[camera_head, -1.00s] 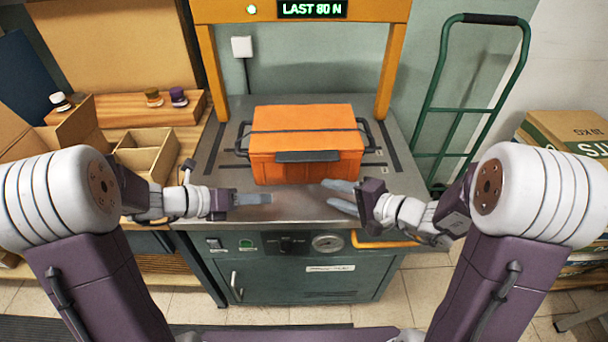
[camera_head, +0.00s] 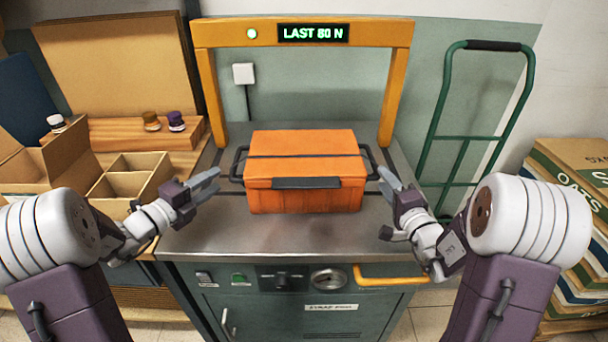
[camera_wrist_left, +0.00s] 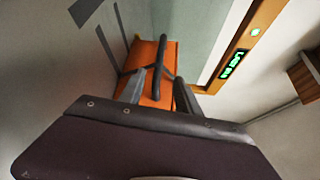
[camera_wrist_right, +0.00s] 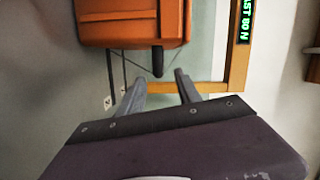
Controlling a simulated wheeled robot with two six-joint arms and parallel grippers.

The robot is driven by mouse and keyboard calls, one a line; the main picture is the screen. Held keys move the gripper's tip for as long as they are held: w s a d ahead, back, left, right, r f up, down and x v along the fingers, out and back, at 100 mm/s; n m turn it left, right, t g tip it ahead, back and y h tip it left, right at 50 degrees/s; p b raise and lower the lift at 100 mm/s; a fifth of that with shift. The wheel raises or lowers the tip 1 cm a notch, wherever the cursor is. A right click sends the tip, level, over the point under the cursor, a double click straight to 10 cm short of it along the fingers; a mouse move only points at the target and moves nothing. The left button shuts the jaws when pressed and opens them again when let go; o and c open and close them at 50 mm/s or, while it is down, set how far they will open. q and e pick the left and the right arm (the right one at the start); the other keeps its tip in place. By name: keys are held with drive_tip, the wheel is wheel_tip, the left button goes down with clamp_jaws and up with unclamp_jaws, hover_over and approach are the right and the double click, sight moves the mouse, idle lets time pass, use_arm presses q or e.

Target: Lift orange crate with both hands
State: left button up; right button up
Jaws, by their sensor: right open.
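The orange crate (camera_head: 305,170) with a dark strap, a dark front latch and black side handles sits on the metal bench top of the strapping machine. My left gripper (camera_head: 212,184) is open, left of the crate and apart from its left handle (camera_head: 239,164). In the left wrist view that handle (camera_wrist_left: 161,60) shows ahead, between the spread fingers (camera_wrist_left: 160,88). My right gripper (camera_head: 386,178) is open near the right handle (camera_head: 369,161). In the right wrist view its fingers (camera_wrist_right: 158,88) are spread, with the handle end (camera_wrist_right: 157,62) just beyond them. Neither gripper visibly holds anything.
A yellow-orange frame (camera_head: 301,34) with a display arches behind the crate. A divided cardboard box (camera_head: 130,182) and small jars (camera_head: 152,121) stand at left. A green hand truck (camera_head: 440,130) and stacked boxes (camera_head: 575,200) are at right. The bench front (camera_head: 280,236) is bare.

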sight(234, 165)
use_arm(q)
drive_tip(key=x, duration=0.9)
drive_tip(key=shift+w+f, duration=0.1)
drive_tip(key=shift+f, duration=0.05)
use_arm(e)
drive_tip(key=w, duration=0.3)
drive_tip(key=w+a, duration=0.1)
drive_tip(key=w, duration=0.5)
drive_tip(key=shift+a+f, duration=0.3)
use_arm(q)
clamp_jaws()
use_arm(e)
clamp_jaws()
use_arm(q)
drive_tip(key=shift+a, duration=0.1)
use_arm(e)
drive_tip(key=shift+r, duration=0.1)
